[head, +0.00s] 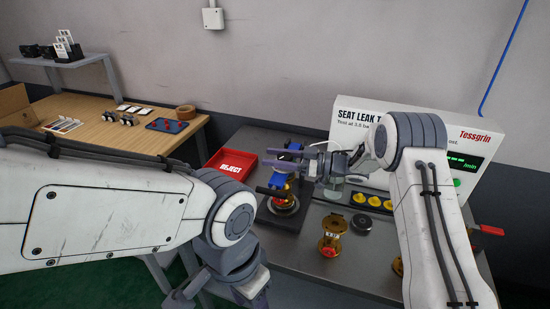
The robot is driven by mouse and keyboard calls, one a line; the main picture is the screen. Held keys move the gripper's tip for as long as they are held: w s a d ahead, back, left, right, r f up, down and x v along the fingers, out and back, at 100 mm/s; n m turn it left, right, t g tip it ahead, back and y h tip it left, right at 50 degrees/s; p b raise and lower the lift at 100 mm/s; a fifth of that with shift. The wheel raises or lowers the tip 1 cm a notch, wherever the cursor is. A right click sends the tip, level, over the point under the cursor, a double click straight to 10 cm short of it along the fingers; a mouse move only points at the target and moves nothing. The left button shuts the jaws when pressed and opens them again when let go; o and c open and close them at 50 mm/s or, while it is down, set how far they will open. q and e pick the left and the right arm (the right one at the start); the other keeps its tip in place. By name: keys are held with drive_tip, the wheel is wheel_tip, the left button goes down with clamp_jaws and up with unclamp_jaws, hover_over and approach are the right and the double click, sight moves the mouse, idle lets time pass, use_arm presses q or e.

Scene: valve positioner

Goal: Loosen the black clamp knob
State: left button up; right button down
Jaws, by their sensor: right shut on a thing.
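My right gripper (284,160) reaches in from the right, over the test fixture at the bench's middle, and is shut on a small part at the top of the fixture.
A red REJECT tray (231,178) lies left of the fixture. A white leak tester (345,112) stands behind. A loose brass valve (332,236) and a dark round part (362,222) are to the right, near several yellow caps (374,201). A wooden table (85,142) is at the left.

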idle(0.4)
drive_tip(key=shift+c, duration=1.4)
unclamp_jaws()
drive_tip(key=s+d+b, duration=0.2)
drive_tip(key=d, duration=0.8)
drive_tip(key=shift+d, duration=0.2)
